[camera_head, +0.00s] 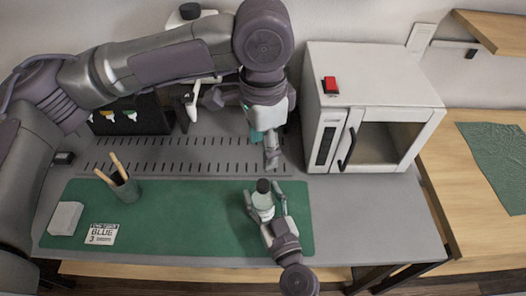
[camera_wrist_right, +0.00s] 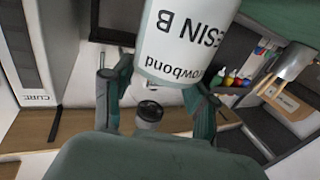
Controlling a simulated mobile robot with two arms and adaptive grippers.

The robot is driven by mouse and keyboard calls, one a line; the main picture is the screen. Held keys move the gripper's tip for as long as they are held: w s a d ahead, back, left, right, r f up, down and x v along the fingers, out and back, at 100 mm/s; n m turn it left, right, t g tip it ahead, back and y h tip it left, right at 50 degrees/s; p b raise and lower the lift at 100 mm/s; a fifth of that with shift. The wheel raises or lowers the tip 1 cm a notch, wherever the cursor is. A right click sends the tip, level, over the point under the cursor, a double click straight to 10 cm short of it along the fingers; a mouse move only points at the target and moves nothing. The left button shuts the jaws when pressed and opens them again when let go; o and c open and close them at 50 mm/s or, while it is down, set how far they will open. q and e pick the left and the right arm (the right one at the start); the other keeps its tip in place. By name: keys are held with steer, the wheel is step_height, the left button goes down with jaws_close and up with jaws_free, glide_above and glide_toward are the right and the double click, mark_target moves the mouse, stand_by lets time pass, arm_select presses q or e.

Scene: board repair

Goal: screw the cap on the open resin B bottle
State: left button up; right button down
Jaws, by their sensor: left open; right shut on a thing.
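The resin B bottle (camera_head: 263,202) is white and stands roughly upright over the right part of the green mat. A dark cap-like top (camera_head: 263,186) shows on it; I cannot tell whether it is screwed down. My right gripper (camera_head: 265,208) is shut around the bottle's body from the front. My left gripper (camera_head: 268,150) is open above and behind the bottle, fingers pointing down, apart from the dark top.
A white curing box (camera_head: 330,120) stands right of my left gripper, with a red button (camera_head: 330,85) on top. The mat's middle is clear.

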steer(key=shift+c, duration=1.2)
jaws_free()
steer(key=v, duration=1.2)
